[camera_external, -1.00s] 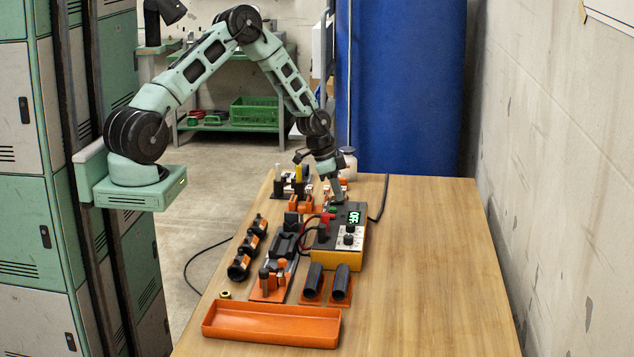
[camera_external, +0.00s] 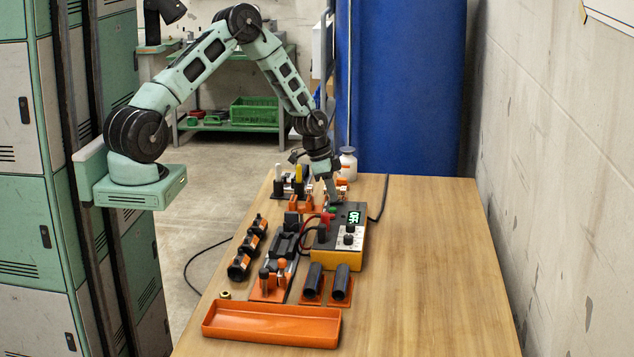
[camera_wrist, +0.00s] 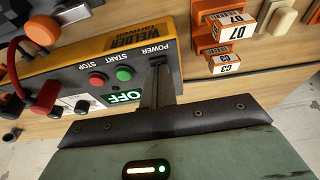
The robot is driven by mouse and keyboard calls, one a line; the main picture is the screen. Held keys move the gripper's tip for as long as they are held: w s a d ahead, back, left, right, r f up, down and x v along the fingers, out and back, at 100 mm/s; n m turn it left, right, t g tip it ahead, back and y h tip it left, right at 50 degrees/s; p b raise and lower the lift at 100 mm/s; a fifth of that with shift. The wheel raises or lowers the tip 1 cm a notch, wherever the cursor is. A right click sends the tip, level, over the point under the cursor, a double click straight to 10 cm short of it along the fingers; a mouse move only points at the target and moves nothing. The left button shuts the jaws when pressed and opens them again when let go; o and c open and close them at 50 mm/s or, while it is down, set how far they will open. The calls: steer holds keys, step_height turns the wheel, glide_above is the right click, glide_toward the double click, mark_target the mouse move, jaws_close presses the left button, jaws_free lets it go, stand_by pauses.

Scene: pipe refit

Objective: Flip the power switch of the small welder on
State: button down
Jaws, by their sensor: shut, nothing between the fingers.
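The small welder (camera_external: 343,258) is a yellow and black box on the table. Its green display (camera_external: 354,217) reads OFF. In the wrist view the welder's label (camera_wrist: 128,38) shows, with a red STOP button (camera_wrist: 97,79) and a green START button (camera_wrist: 124,73). The dark power switch (camera_wrist: 158,60) is beside the POWER lettering, partly hidden by my fingers. My gripper (camera_wrist: 157,76) is shut and empty, its tips at the switch; I cannot tell whether they touch it. In the external view my gripper (camera_external: 331,198) points down at the welder's far end.
An orange tray (camera_external: 270,337) lies at the near end of the table. Black pipe pieces (camera_external: 341,283) and black fittings (camera_external: 247,245) stand nearby. Orange holders (camera_wrist: 211,36) are close beside the welder. Red and black leads run from its left side. The table's right side is clear.

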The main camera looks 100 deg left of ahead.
mark_target(330, 201)
steer(key=p+v, duration=0.2)
steer(key=v, duration=0.1)
steer(key=p+v, duration=0.1)
steer(key=shift+w+r, duration=0.25)
steer(key=shift+w, duration=0.05)
steer(key=b+v, duration=0.2)
steer(key=v, duration=0.7)
steer(key=shift+s+r, duration=0.2)
steer(key=shift+s, duration=0.2)
steer(key=b, duration=0.2)
steer(key=w+b, duration=0.1)
steer(key=b, duration=0.2)
steer(key=shift+w+r+t, duration=0.25)
steer(key=shift+t, duration=0.05)
